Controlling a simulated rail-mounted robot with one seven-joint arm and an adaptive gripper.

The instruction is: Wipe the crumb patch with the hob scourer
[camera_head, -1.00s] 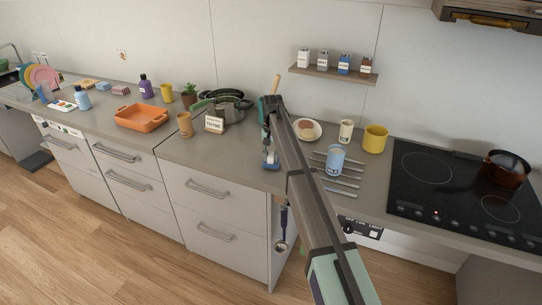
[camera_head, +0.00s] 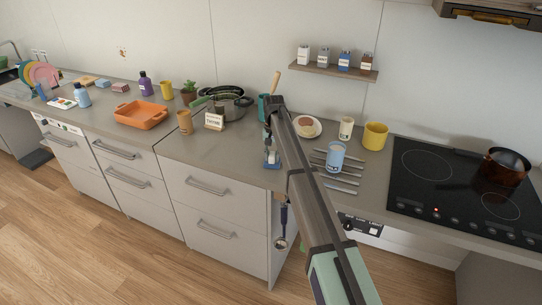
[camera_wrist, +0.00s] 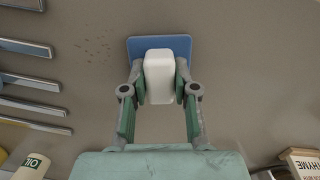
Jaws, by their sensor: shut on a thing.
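The hob scourer (camera_wrist: 176,42) has a blue pad and a white block grip. It also shows in the head view (camera_head: 272,166), low at the counter's front. My gripper (camera_wrist: 161,80) is shut on the white block, one finger on each side. I cannot tell for sure whether the pad touches the counter. The crumb patch (camera_wrist: 94,48) is a scatter of small dark specks to the left of the pad in the wrist view, apart from it. In the head view I cannot make out the crumbs; my arm hides part of that area.
Several metal bars (camera_wrist: 30,82) lie left of the crumbs, near a blue cup (camera_head: 336,157). An oil container (camera_wrist: 33,164) and a thyme box (camera_wrist: 308,162) stand at the wrist view's lower corners. A hob (camera_head: 440,185) is at the right.

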